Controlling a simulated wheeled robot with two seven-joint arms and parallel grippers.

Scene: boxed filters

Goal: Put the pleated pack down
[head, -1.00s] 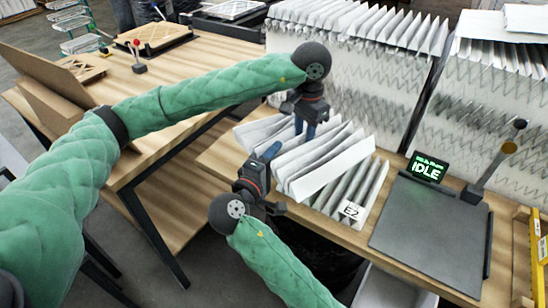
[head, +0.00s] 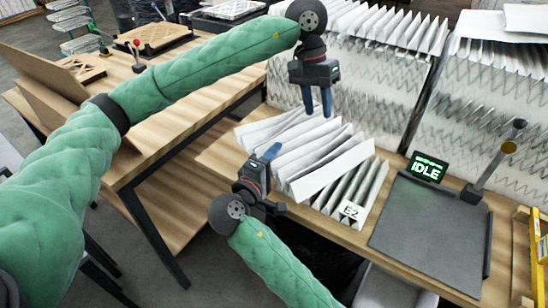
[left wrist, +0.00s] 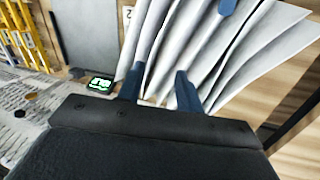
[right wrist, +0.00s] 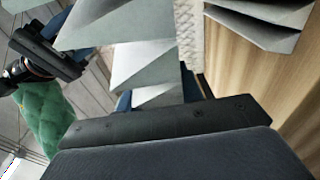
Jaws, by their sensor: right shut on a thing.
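The white pleated pack (head: 318,153) is fanned in folds, tilted, over the near part of the bench. Its right end overlaps a pale ridged rack (head: 372,190) bearing an E2 label (head: 350,211). My right gripper (head: 272,153) is shut on the pack's left near side; the pack (right wrist: 145,70) fills the space between its fingers in the right wrist view. My left gripper (head: 317,102) is open and empty above the pack, its fingers apart. In the left wrist view the folds (left wrist: 215,50) show beyond its fingertips. The pack's underside is hidden, so contact with the rack cannot be told.
A dark flat plate (head: 430,235) with an IDLE display (head: 427,168) and a post lies right of the rack. Tall white pleated filters (head: 385,75) stand behind. Another wooden table (head: 170,100) stands left.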

